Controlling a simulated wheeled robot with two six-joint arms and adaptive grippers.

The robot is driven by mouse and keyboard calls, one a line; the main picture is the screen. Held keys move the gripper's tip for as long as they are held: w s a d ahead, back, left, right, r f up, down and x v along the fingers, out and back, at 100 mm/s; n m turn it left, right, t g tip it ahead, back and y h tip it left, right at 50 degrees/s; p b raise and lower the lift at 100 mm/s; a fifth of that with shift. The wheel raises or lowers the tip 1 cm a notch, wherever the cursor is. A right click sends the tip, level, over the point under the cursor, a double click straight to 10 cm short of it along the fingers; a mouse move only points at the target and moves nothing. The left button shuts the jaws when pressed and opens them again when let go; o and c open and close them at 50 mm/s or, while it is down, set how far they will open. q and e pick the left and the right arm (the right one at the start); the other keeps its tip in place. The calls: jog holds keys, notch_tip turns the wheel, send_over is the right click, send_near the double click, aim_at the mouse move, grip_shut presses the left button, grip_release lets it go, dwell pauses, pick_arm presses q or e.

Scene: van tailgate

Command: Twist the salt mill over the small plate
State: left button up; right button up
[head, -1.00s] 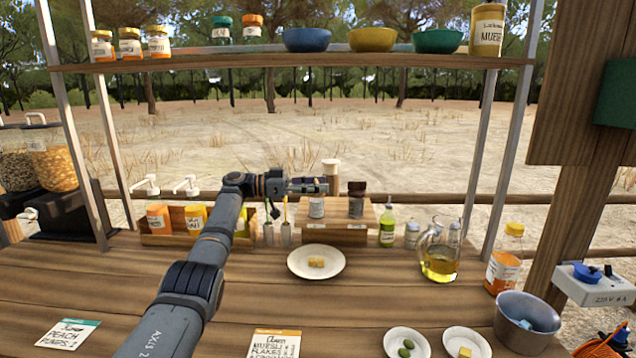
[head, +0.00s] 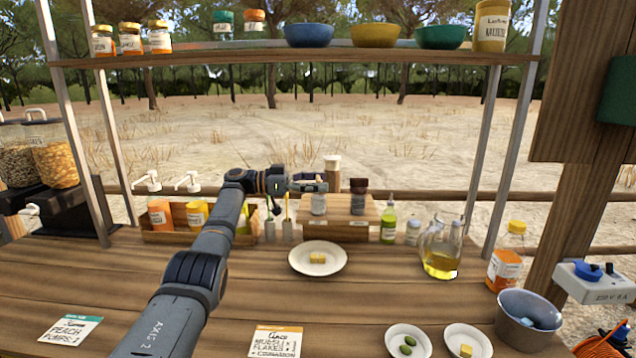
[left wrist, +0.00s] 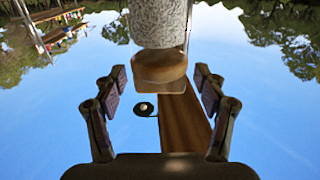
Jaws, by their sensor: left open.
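The salt mill (head: 318,204), a pale labelled jar, stands upright on the small wooden stand (head: 348,232) behind the plate. My left gripper (head: 312,186) is at the height of its top and hides its cap in the head view. In the left wrist view, which is upside down, the mill's speckled body (left wrist: 158,22) and wooden cap (left wrist: 158,68) show between the open fingers (left wrist: 161,77), with a gap on both sides. The small plate (head: 300,268) lies in front of the stand with yellow cubes on it. My right gripper is out of view.
A dark-capped mill (head: 358,204) stands close to the right of the salt mill. A green bottle (head: 388,228) and an oil jug (head: 440,262) stand further right. A bottle crate (head: 180,237) is at the left. A shelf (head: 290,58) spans above.

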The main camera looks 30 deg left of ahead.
pick_arm(q)
jog(key=v, duration=0.7)
jog(key=shift+s+a, duration=0.15)
